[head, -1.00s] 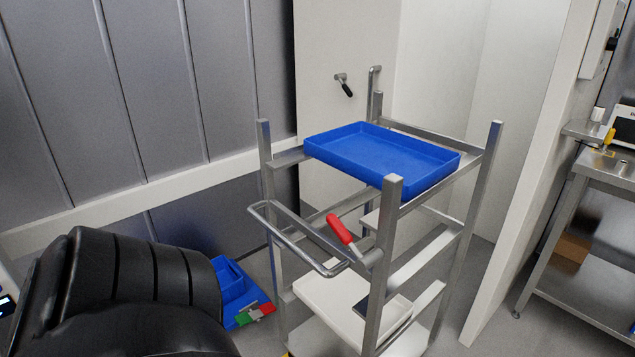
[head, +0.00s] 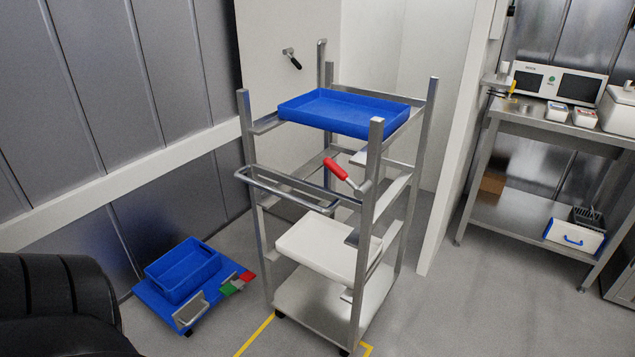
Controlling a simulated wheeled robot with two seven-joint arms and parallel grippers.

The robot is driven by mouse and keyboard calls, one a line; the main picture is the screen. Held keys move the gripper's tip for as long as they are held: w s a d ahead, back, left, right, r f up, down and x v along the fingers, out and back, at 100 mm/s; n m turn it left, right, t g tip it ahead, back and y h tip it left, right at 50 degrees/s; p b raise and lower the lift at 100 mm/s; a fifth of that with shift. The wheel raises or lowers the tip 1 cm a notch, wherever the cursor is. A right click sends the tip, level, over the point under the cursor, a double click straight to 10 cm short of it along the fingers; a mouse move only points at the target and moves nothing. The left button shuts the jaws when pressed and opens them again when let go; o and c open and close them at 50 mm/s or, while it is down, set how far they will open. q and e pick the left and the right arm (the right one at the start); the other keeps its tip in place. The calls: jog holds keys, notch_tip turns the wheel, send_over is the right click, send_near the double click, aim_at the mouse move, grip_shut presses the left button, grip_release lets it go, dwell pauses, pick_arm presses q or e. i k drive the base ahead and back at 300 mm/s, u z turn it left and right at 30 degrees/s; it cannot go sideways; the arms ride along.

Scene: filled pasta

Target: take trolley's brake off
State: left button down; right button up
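The trolley (head: 375,190) is a tall silver metal frame standing in the middle of the head view. A lever with a red grip (head: 337,169), which looks like the brake, sits on its near right post and slants up to the left. A push bar (head: 285,192) runs across the near side below the lever. A blue tray (head: 345,113) lies on top and a white tray (head: 328,248) lies on a lower level. Neither gripper is in view. Only a black part of my own arm shows at the lower left, well apart from the trolley.
A low blue dolly with a blue crate (head: 183,270) stands on the floor to the left. Yellow floor lines (head: 255,335) mark the trolley's spot. A white wall edge (head: 455,150) rises close on the right. A steel bench (head: 560,128) with appliances stands beyond, with clear floor before it.

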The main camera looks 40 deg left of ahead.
aim_at(360, 192)
jog(key=u, duration=1)
